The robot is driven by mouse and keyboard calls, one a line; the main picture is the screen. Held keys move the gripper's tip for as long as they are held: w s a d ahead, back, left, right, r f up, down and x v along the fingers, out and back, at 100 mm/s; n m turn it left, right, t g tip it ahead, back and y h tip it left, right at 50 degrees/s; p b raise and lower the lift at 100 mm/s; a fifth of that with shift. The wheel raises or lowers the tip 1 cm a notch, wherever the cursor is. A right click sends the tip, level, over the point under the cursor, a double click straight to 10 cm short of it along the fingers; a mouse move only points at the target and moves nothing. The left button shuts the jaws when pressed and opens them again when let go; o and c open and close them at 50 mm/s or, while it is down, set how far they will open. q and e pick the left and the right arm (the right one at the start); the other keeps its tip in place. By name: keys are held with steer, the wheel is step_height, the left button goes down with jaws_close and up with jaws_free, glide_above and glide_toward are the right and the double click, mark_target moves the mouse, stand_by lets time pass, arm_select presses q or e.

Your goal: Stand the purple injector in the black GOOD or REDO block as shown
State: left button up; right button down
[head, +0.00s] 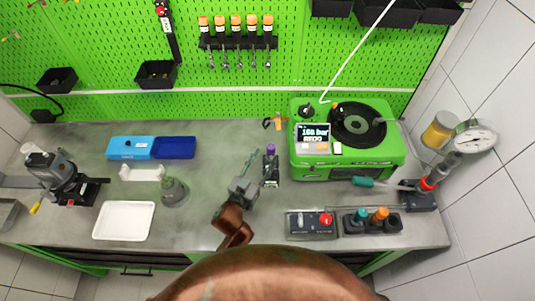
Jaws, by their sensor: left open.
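The purple injector (271,150) shows as a purple top above a dark, grey-bodied piece (270,170) on the bench, left of the green tester. It looks upright, but its lower part is too small to tell from a holder. My left gripper (249,165) is open just left of it, with a gap between them. A black block (387,230) at the front right carries a teal top and an orange top. Its labels are too small to read. The green tester's screen (312,135) reads about 180 bar and REDO. My right gripper is not in view.
A black control box (298,225) with a red button sits left of the block. A pump with gauge (474,137) and a teal-handled tool (363,182) are at right.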

arm_select(q)
steer(key=v, duration=0.9)
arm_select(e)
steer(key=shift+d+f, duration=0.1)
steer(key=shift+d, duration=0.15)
arm_select(q)
steer(key=shift+r, duration=0.1)
